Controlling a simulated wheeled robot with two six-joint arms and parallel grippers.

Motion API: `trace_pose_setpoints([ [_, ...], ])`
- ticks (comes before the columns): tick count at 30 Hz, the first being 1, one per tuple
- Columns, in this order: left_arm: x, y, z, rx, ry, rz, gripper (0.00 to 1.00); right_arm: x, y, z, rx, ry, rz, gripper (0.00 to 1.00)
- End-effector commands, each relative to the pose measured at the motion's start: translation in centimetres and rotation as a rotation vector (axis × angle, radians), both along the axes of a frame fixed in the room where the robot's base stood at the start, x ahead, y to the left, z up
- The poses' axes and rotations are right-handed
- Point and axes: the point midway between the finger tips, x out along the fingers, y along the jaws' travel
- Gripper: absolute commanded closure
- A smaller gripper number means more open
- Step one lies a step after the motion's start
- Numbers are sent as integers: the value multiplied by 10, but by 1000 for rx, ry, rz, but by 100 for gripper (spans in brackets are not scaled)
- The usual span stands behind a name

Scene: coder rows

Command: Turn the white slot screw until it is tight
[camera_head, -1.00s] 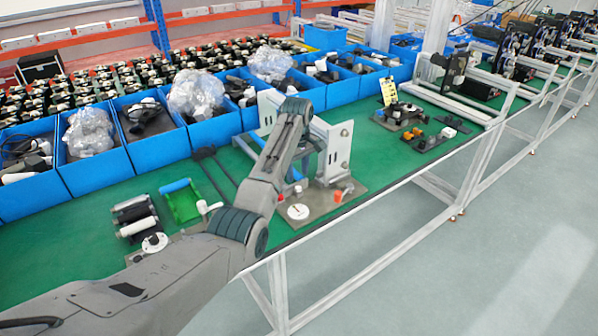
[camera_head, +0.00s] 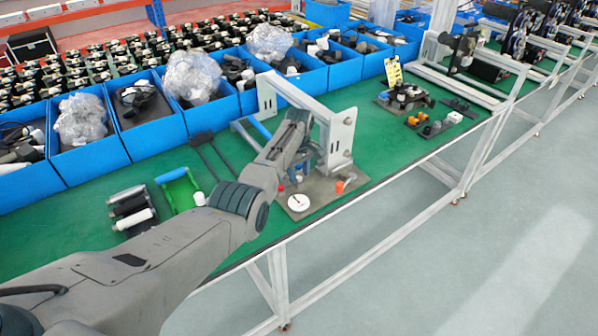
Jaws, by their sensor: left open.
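A white round piece (camera_head: 298,202), which looks like the slot screw, lies flat on a dark plate (camera_head: 322,204) at the bench's front edge. My left arm reaches in from the lower left and bends down beside the grey metal bracket (camera_head: 338,137). My left gripper (camera_head: 302,168) is above and behind the white piece, apart from it, and open. Its fingertips are small and partly lost against the bracket. My right gripper is not in view.
An orange-red piece (camera_head: 340,187) stands right of the white piece. Rollers (camera_head: 132,211) and a green frame (camera_head: 179,190) lie left, near my arm. Blue bins (camera_head: 100,158) line the back.

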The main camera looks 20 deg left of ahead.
Motion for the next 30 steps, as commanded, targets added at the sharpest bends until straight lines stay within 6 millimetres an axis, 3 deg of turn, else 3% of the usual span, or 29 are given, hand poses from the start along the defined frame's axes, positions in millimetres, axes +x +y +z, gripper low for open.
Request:
trace_pose_setpoints([
  [4, 0, 0, -5, 0, -1, 0, 59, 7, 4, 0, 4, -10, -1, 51],
  [11, 0, 0, -5, 0, -1, 0, 60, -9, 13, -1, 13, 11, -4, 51],
  [17, 0, 0, -5, 0, -1, 0, 100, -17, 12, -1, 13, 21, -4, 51],
  [23, 0, 0, -4, 0, 0, -37, 100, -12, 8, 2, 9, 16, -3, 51],
  [30, 0, 0, -3, -1, -1, -229, 100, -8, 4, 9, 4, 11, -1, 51],
])
